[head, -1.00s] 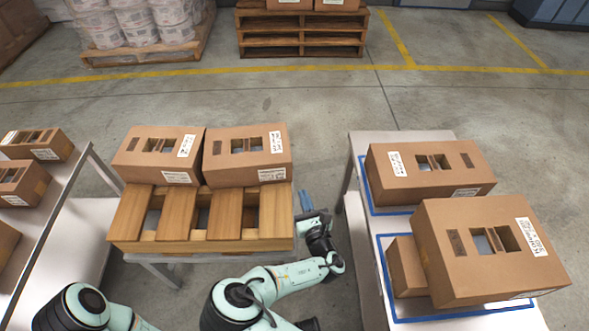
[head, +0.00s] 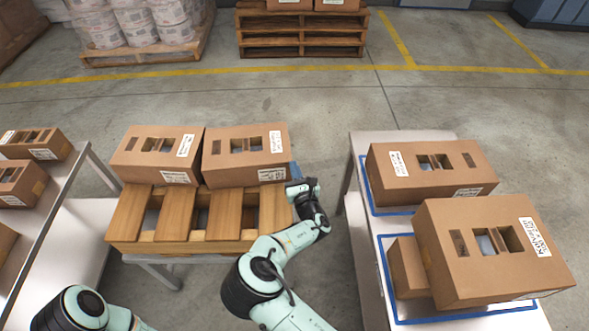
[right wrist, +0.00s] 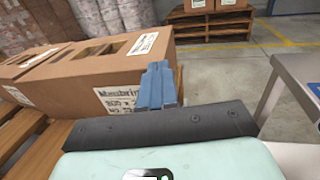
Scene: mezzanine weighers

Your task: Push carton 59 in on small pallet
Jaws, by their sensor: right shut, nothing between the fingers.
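The small pallet (head: 174,213) is a slatted wooden pallet on a stand. Two brown cartons stand side by side along its far edge: a left carton (head: 131,160) and a right carton (head: 223,172). The right carton also shows in the right wrist view (right wrist: 75,75), its label partly hidden by my fingers, so I cannot read its number for sure. My right gripper (head: 295,172) is shut and empty, with its blue fingers (right wrist: 157,84) upright at the right carton's right end. I cannot tell whether they touch it. My left gripper is out of view.
A table (head: 361,260) on the right holds two cartons in blue-outlined areas and a smaller box. A table (head: 66,190) on the left holds more cartons. A floor gap lies between the pallet and the right table. Stacked pallets (head: 302,36) stand far back.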

